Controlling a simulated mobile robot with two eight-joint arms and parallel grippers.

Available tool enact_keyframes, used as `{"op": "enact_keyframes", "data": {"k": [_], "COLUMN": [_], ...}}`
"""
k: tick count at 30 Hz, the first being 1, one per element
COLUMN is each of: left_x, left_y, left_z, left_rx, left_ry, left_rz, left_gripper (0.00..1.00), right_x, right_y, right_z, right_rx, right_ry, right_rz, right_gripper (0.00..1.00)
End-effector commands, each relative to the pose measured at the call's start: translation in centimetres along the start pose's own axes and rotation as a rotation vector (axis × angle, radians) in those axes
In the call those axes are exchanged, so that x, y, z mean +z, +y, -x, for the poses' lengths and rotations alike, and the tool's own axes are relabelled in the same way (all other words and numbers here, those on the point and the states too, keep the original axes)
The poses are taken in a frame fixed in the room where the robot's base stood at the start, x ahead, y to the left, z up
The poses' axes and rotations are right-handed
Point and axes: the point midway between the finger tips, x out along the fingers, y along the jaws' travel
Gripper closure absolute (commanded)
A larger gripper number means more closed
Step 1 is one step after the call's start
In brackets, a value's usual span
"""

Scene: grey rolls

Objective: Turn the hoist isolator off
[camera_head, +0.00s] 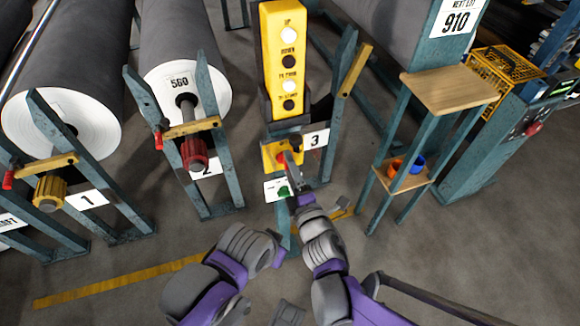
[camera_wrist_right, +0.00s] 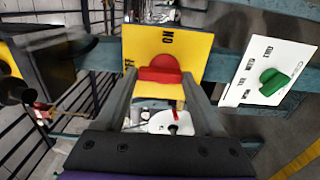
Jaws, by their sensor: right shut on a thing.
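The hoist isolator is a yellow plate (camera_wrist_right: 150,45) with a red knob (camera_wrist_right: 160,72), and "ON" is readable near the plate's upper right. In the head view the yellow plate (camera_head: 268,155) sits below the tall yellow button box, with the red knob (camera_head: 281,158) partly hidden by my gripper. My right gripper (camera_head: 291,170) is at the knob. In the right wrist view its two fingers (camera_wrist_right: 162,84) are shut on the red knob from either side. My left arm (camera_head: 245,245) is low in the middle of the head view, its gripper too unclear to judge.
A white panel with a green knob (camera_wrist_right: 273,82) is close beside the isolator. The yellow button box (camera_head: 288,60) rises above. Grey rolls (camera_head: 180,50) on teal stands are at left. A wooden-topped stand (camera_head: 450,90) with orange and blue cups is at right. Floor at lower left is open.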

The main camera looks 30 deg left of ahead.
Motion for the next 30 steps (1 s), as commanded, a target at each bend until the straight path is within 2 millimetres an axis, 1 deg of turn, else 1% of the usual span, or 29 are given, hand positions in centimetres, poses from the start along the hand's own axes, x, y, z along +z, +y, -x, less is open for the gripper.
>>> {"op": "enact_keyframes", "data": {"k": [11, 12, 16, 23, 25, 29, 30], "left_x": [0.0, 0.0, 0.0, 0.0, 0.0, 0.0, 0.0], "left_y": [0.0, 0.0, 0.0, 0.0, 0.0, 0.0, 0.0], "left_z": [0.0, 0.0, 0.0, 0.0, 0.0, 0.0, 0.0], "left_rx": [0.000, 0.000, 0.000, 0.000, 0.000, 0.000, 0.000], "left_ry": [0.000, 0.000, 0.000, 0.000, 0.000, 0.000, 0.000], "left_rz": [0.000, 0.000, 0.000, 0.000, 0.000, 0.000, 0.000], "left_gripper": [1.00, 1.00, 1.00, 1.00, 1.00, 1.00, 1.00], "right_x": [0.0, 0.0, 0.0, 0.0, 0.0, 0.0, 0.0], "right_y": [-0.1, -0.1, 0.0, 0.0, 0.0, 0.0, 0.0], "right_z": [0.0, 0.0, 0.0, 0.1, 0.4, 2.0, 2.8], "right_rx": [-0.001, -0.001, -0.001, 0.000, 0.000, 0.000, 0.000], "right_ry": [-0.001, -0.001, 0.000, 0.000, 0.000, 0.000, -0.001], "right_rz": [0.008, 0.008, 0.006, 0.005, 0.005, 0.007, 0.006], "right_gripper": [0.86, 0.23, 0.00, 0.00, 0.00, 0.00, 0.00]}}
